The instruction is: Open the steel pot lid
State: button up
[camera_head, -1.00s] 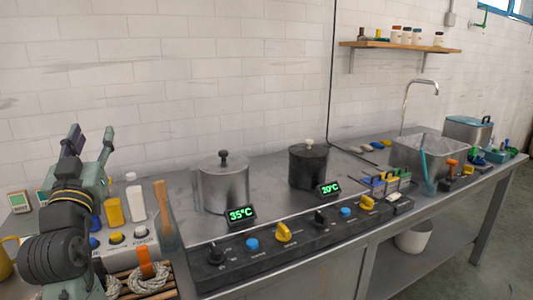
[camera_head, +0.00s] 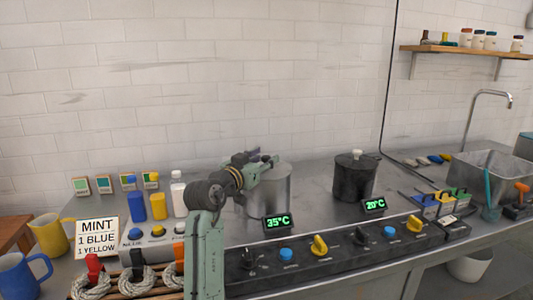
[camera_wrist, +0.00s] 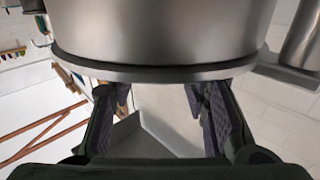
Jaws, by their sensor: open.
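The steel pot (camera_head: 271,190) stands on the counter behind a display reading 35°C. Its lid and knob are mostly hidden behind my gripper (camera_head: 268,162), which is at the pot's top in the head view. In the wrist view the curved steel wall of the pot (camera_wrist: 165,30) fills the top, with a dark-lined rim below it. My gripper (camera_wrist: 160,105) shows there with its two dark padded fingers apart and nothing clearly between them. I cannot tell whether a finger touches the lid.
A dark pot (camera_head: 354,178) with a pale knob stands to the right, behind a 20°C display. A control panel with knobs (camera_head: 330,245) runs along the front edge. Bottles (camera_head: 155,197), mugs (camera_head: 48,232) and a MINT card (camera_head: 97,238) are at left; the sink (camera_head: 490,170) is at right.

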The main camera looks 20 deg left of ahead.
jog(key=shift+w+d, duration=0.2)
jog(key=shift+w, duration=0.7)
jog(key=shift+c, duration=0.2)
grip_shut()
